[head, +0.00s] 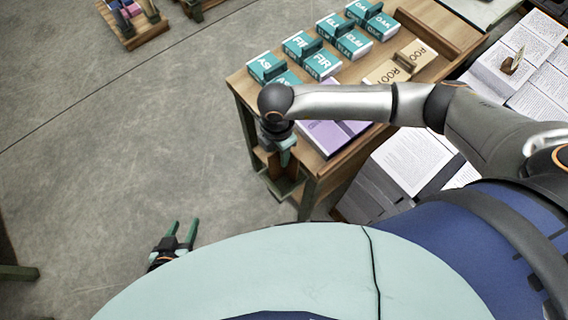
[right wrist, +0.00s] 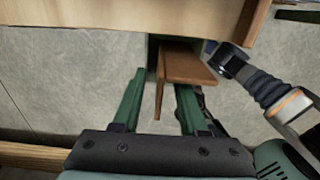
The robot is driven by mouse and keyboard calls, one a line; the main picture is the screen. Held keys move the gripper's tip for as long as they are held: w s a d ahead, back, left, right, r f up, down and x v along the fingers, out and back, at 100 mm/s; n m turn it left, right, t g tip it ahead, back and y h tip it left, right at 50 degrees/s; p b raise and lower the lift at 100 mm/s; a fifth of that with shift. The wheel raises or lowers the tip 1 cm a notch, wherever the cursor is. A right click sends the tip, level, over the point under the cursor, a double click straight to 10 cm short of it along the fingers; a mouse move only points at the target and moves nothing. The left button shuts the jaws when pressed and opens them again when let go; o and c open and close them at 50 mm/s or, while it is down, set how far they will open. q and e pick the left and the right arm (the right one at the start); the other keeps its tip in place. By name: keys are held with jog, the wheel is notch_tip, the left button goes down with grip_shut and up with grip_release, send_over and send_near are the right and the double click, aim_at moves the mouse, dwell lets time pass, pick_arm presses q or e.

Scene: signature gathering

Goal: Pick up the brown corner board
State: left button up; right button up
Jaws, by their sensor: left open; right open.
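The brown corner board (right wrist: 188,65) shows in the right wrist view as two thin wooden plates meeting at an angle. In the head view the brown corner board (head: 288,173) stands at the near left end of the table, above a small green-edged holder (head: 284,190). My right gripper (right wrist: 161,82) is open, with one green finger on each side of the board's upright plate; I see no contact. In the head view my right gripper (head: 287,153) points down at the board and partly hides it. My left gripper (head: 184,226) is open and empty over the floor at lower left.
The wooden table (head: 240,85) carries rows of teal boxes (head: 322,63), brown boxes (head: 388,73) and a purple book (head: 326,138). Printed sheets (head: 412,160) lie at its right. A wooden tray (head: 148,32) is at the top left.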

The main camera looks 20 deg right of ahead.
aim_at(276, 170)
jog(key=shift+f, duration=1.4)
grip_shut()
